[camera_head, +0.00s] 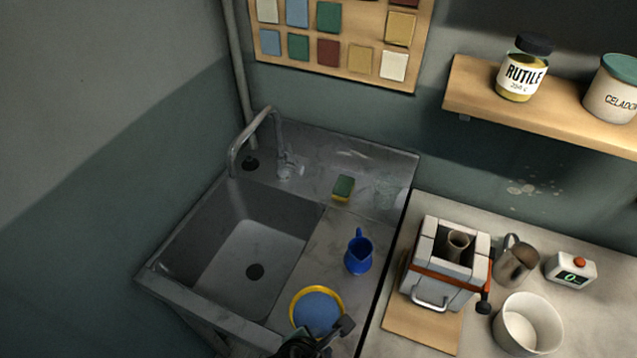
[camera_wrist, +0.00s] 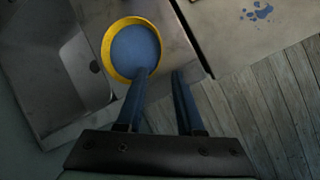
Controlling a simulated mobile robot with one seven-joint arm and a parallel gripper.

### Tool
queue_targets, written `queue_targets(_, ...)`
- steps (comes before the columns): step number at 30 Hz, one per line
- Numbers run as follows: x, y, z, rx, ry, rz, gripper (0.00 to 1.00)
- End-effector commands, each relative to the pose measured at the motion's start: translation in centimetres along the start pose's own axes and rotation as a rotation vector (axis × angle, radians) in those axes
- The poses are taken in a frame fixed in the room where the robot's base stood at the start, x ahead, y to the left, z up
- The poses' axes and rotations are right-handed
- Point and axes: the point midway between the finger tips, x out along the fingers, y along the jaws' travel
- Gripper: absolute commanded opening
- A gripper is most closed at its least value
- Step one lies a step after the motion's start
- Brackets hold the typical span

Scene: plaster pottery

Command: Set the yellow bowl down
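The yellow bowl (camera_head: 316,312) has a yellow rim and a blue inside. In the head view it appears upright on the drainboard (camera_head: 335,240) to the right of the sink basin; a small gap beneath it cannot be ruled out. In the wrist view the bowl (camera_wrist: 132,50) is at the top, left of centre. My gripper (camera_wrist: 160,72) has its two fingers clearly apart. The left finger overlaps the bowl's near rim and the right finger is outside the bowl. In the head view my gripper partly hides the bowl's near edge.
The sink basin (camera_head: 245,250) is open on the left. On the right table are a small kiln (camera_head: 440,270), a metal pitcher (camera_head: 515,265), a timer (camera_head: 570,270) and a white bowl (camera_head: 527,325).

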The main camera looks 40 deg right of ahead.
Motion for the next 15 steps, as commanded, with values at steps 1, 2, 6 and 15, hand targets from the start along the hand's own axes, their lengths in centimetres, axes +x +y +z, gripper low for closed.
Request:
queue_targets(1,-0.6,0.0,-0.1,-0.001,0.000,0.001,0.36)
queue_targets(2,-0.8,0.0,-0.1,0.000,0.001,0.000,0.36)
queue_targets(6,-1.5,-0.1,0.0,0.000,0.001,-0.001,0.36)
queue_targets(15,-1.9,0.8,0.1,0.019,0.000,0.023,0.36)
